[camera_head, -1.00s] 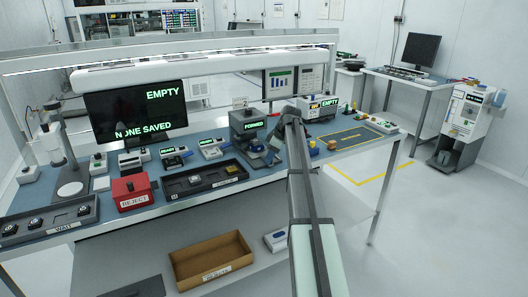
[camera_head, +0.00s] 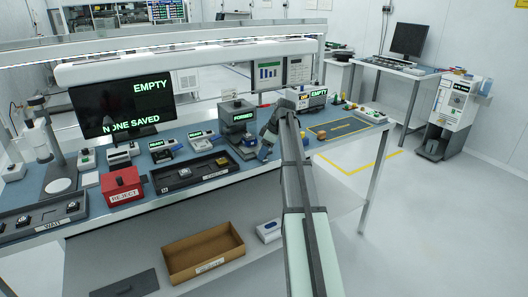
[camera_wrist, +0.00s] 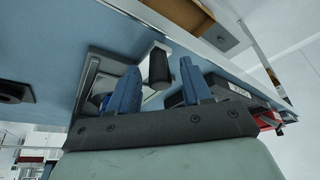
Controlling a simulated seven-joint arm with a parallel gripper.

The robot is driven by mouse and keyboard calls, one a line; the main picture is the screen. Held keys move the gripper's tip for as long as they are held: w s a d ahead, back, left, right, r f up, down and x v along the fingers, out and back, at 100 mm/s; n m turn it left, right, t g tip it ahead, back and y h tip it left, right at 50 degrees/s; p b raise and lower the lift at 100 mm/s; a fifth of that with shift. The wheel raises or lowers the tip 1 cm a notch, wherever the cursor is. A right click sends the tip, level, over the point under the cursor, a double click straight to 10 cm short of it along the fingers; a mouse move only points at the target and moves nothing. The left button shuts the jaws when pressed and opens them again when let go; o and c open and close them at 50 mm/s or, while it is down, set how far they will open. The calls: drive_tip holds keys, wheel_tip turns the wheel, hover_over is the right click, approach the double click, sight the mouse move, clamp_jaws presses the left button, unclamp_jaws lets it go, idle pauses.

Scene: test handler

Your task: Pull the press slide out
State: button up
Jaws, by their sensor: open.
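The press (camera_head: 236,118) is a grey block with a green "FORMED" sign, standing on the blue bench. In the wrist view, its slide shows as a pale metal plate (camera_wrist: 97,72) with a black cylindrical handle (camera_wrist: 159,66) at its near end. My gripper (camera_wrist: 160,72) is open, with its two blue fingers one on each side of the handle. I cannot tell whether either finger touches it.
A black tray (camera_head: 195,172) and a red reject box (camera_head: 122,184) stand left of the press. A device marked "EMPTY" (camera_head: 311,97) and a dark mat (camera_head: 338,127) are to the right. A cardboard box (camera_head: 203,254) is on the shelf below.

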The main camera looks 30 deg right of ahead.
drive_tip(key=v, duration=1.3)
drive_tip(key=shift+r, duration=0.35)
drive_tip(key=shift+s+d, duration=0.1)
